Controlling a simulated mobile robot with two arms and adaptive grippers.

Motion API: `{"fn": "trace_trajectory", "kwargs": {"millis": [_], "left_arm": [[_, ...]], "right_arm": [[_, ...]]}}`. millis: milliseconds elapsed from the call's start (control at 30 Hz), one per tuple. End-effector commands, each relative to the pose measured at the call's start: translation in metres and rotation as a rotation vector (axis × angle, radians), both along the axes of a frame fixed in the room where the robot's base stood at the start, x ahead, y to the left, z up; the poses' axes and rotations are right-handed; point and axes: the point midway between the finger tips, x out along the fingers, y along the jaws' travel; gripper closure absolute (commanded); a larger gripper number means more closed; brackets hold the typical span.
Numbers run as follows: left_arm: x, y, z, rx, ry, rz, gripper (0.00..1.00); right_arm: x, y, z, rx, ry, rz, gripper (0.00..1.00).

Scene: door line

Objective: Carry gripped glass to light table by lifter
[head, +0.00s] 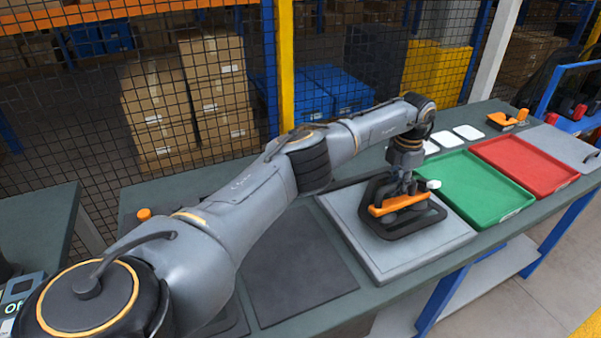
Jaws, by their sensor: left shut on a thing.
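My left gripper (404,181) points down and is shut on the orange-handled lifter (384,208). Below and around the lifter is the glass (425,227), a dark-edged pane with rounded corners. My gripper and the lifter hide part of the glass. My right gripper is not in view.
A dark mat (295,270) lies left of the light table. A green tray (470,190) and a red tray (525,163) stand to the right on the workbench. White squares (446,139) and an orange tool (510,119) lie behind them. A mesh fence (180,100) runs behind the bench.

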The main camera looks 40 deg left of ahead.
Motion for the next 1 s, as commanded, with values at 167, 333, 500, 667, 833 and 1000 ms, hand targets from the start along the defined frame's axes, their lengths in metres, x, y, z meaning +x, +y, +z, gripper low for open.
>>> {"fn": "trace_trajectory", "kwargs": {"millis": [167,333,500,667,833,1000], "left_arm": [[0.0014,-0.0006,0.0026,-0.002,-0.006,-0.001,1.00],[0.0013,-0.0006,0.0002,-0.002,-0.005,-0.001,1.00],[0.0012,-0.0007,-0.0024,-0.002,-0.005,-0.001,1.00],[0.0011,-0.0007,-0.0048,-0.002,-0.005,-0.001,1.00],[0.0012,-0.0007,-0.0054,-0.002,-0.005,-0.001,0.73],[0.0010,-0.0003,-0.0060,-0.001,-0.004,0.000,0.56]], "right_arm": [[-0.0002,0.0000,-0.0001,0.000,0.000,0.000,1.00],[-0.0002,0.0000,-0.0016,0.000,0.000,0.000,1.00],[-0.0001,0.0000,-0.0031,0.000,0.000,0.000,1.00],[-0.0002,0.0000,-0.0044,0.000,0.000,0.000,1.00],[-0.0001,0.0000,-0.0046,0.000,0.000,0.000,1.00],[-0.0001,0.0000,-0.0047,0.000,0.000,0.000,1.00]]}}
